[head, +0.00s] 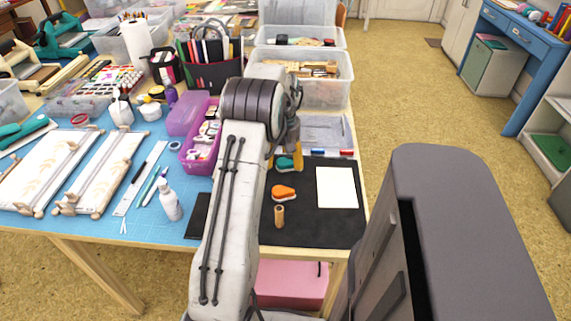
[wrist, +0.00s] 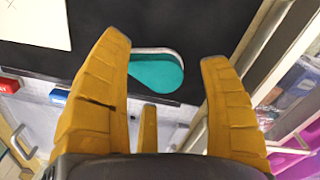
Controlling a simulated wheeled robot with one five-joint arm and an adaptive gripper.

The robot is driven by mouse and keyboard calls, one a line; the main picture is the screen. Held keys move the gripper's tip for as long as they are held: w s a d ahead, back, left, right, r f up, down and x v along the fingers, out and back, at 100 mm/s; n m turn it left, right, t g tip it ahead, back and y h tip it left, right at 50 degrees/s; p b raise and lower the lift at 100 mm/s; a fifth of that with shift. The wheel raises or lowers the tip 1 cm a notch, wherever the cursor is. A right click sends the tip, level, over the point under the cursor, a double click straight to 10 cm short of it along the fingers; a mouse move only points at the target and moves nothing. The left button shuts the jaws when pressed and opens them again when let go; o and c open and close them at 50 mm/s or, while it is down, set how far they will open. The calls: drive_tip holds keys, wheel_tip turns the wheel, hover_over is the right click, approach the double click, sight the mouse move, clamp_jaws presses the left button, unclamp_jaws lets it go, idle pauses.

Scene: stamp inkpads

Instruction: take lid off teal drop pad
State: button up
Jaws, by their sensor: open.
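The teal drop pad (wrist: 157,73) lies on the black mat near the mat's edge, with a pale layer showing along its upper side. In the head view the teal pad (head: 284,162) is partly hidden by my gripper. My gripper (wrist: 163,50) has its yellow fingers spread, with the pad showing between the two longer ones and nothing held. In the head view my gripper (head: 285,158) hangs over the pad at the mat's far edge. I cannot tell whether a finger touches the pad.
An orange drop pad (head: 285,192) and a small wooden stamp (head: 279,217) sit nearer on the black mat (head: 318,229). White paper (head: 337,187) lies right. A purple bin (head: 187,160) stands left of my arm.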

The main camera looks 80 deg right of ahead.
drive_tip(key=shift+f, duration=0.3)
drive_tip(key=shift+c, duration=0.2)
drive_tip(key=c, duration=0.8)
